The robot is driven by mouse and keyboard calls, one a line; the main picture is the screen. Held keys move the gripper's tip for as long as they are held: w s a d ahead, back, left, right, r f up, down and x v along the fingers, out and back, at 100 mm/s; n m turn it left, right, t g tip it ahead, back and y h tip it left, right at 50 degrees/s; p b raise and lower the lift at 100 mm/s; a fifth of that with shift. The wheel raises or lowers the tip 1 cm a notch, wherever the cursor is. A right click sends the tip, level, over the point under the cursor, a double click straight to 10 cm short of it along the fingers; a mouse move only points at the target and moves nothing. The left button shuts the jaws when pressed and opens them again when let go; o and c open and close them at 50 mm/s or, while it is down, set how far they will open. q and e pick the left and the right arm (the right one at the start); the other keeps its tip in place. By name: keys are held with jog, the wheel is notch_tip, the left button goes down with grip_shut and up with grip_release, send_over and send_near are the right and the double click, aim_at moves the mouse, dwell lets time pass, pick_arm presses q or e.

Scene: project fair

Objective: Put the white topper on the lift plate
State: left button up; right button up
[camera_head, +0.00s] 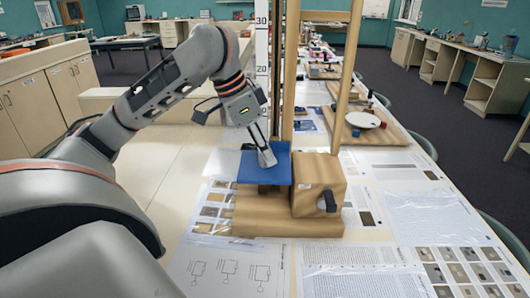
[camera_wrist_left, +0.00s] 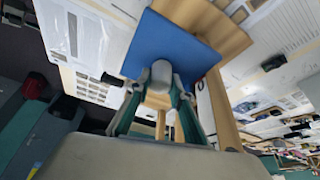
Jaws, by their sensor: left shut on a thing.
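The lift plate (camera_head: 248,172) is a flat blue square on a wooden lift model beside a tall white ruler. It also shows in the wrist view (camera_wrist_left: 178,42). My left gripper (camera_head: 266,157) points down over the plate's right part. In the wrist view its fingers (camera_wrist_left: 161,88) are shut on a small pale grey-white rounded piece, which looks like the white topper (camera_wrist_left: 161,73). The fingers hide much of the topper, and I cannot tell whether it touches the plate. My right gripper is not in view.
A wooden block with a black knob (camera_head: 327,201) stands right of the plate. Wooden posts (camera_head: 291,75) and the ruler (camera_head: 262,55) rise close behind. Printed sheets (camera_head: 360,272) lie in front. Another wooden model with a white disc (camera_head: 362,120) stands farther back.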

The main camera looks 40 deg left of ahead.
pick_arm(q)
jog(key=shift+f, duration=0.1)
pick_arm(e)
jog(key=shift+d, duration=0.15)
pick_arm(q)
jog(key=o, duration=0.9)
jog(key=shift+c, duration=0.2)
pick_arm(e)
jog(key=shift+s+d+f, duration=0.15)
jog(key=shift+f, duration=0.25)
pick_arm(q)
jog(key=p+v, duration=0.1)
jog(key=v, duration=0.3)
jog(key=shift+w+r+p, duration=0.1)
jog(key=shift+r+p, duration=0.1)
jog(key=shift+p, duration=0.2)
jog(key=v, duration=0.8)
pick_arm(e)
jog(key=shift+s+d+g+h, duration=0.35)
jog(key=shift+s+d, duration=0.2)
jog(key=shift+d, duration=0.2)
pick_arm(q)
jog(key=shift+d, duration=0.1)
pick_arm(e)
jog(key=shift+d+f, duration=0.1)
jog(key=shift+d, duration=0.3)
pick_arm(q)
jog(key=shift+f, duration=0.1)
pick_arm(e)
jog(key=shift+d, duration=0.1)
